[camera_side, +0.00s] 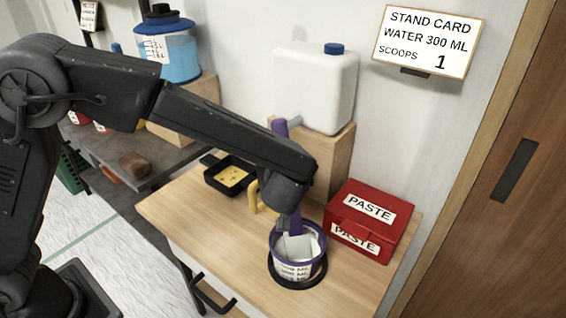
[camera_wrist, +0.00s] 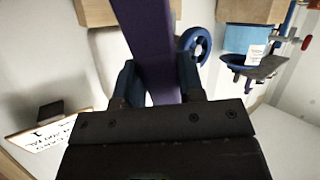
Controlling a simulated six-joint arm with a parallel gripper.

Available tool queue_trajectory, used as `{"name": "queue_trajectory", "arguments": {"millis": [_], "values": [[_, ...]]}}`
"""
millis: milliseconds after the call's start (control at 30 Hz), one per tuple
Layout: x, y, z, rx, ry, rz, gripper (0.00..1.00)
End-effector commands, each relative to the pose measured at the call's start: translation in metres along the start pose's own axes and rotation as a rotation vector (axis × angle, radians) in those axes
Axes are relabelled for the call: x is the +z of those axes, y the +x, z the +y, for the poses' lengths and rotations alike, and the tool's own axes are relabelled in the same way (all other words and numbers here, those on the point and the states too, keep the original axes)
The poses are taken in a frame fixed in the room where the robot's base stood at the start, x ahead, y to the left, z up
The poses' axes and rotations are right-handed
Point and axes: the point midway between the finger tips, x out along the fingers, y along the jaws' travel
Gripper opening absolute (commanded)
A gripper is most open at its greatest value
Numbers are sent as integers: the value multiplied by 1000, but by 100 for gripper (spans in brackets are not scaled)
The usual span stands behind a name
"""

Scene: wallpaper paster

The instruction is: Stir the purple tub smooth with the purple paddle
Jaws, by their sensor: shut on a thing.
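The purple tub (camera_side: 275,262) has a white printed label and stands upright in a black ring (camera_side: 318,279) on the wooden worktop. Pale grey-white stuff shows inside it, but its smoothness cannot be told. My gripper (camera_side: 287,222) is just above the tub's rim, pointing down, in the side view. It is shut on the purple paddle (camera_side: 295,221), whose lower part reaches down to the tub's mouth. The paddle's upper end sticks up behind my arm. In the wrist view the purple paddle (camera_wrist: 146,35) passes between my gripper's two fingers (camera_wrist: 160,82). The paddle's tip is hidden.
A red PASTE box (camera_side: 371,222) stands close to the tub's right. A white water container (camera_side: 315,85) on a wooden block stands behind. A black tray with yellow contents (camera_side: 229,177) lies left. The worktop's front left is clear. A stand card (camera_side: 428,40) reads 300 ml, scoops 1.

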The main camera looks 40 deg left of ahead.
Motion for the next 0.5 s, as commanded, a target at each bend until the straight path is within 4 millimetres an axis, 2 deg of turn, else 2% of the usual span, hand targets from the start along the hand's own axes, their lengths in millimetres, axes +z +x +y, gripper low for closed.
{"name": "queue_trajectory", "arguments": {"millis": [200,500], "values": [[-4,0,0,0,-3,1,1],[-31,-1,0,0,-5,1,1]]}}
